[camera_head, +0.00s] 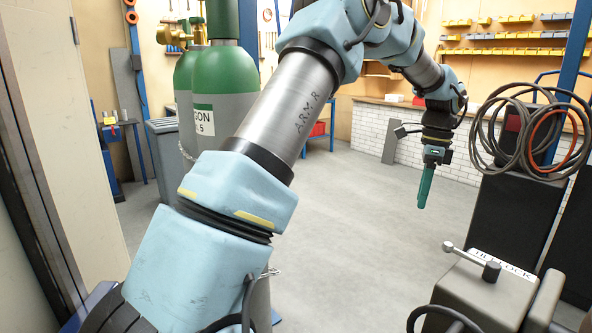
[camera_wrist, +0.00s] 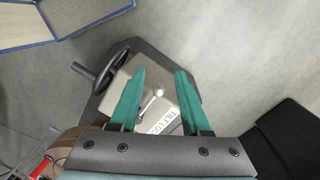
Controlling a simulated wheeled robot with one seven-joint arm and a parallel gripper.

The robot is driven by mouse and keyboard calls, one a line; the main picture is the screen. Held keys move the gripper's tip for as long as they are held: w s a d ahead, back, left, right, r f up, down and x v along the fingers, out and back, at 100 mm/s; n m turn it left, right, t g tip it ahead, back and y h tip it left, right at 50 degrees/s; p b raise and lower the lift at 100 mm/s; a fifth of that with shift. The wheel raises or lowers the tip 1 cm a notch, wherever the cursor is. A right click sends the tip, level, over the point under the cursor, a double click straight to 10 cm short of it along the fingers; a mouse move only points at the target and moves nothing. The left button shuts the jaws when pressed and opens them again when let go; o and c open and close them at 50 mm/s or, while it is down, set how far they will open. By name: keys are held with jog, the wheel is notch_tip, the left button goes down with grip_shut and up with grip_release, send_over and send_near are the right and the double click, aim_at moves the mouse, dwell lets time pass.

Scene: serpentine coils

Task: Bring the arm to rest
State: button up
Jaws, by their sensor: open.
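My arm crosses the head view from the lower left, rises to the top middle and bends down on the right. My gripper (camera_head: 424,188) hangs at its end, pointing down, above open floor. In the wrist view my gripper (camera_wrist: 164,88) shows two green fingers set apart, with nothing held between them. Beyond the fingers, lower down, is a grey machine head with a lever (camera_wrist: 152,92) and a white label partly hidden by a finger. How far the gripper is from it I cannot tell.
A machine with a lever (camera_head: 487,262) stands at lower right. Coiled hoses (camera_head: 481,130) hang at right by a dark cabinet. Green-topped gas cylinders (camera_head: 186,85) stand left behind my arm. A white brick counter (camera_head: 365,136) lies at the back. The middle floor (camera_head: 365,235) is clear.

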jog(key=a+f+n+t+h, duration=0.15)
jog(key=a+n, duration=0.95)
jog(key=a, duration=1.2)
jog(key=s+a+f+n, duration=0.3)
jog(key=s+a+n, duration=0.8)
jog(key=a, duration=0.4)
jog(key=shift+s+a+f+t, duration=0.15)
jog(key=shift+s+a+t, duration=0.1)
jog(key=shift+s+t, duration=0.15)
jog(key=shift+o, duration=0.4)
jog(key=shift+w, duration=0.1)
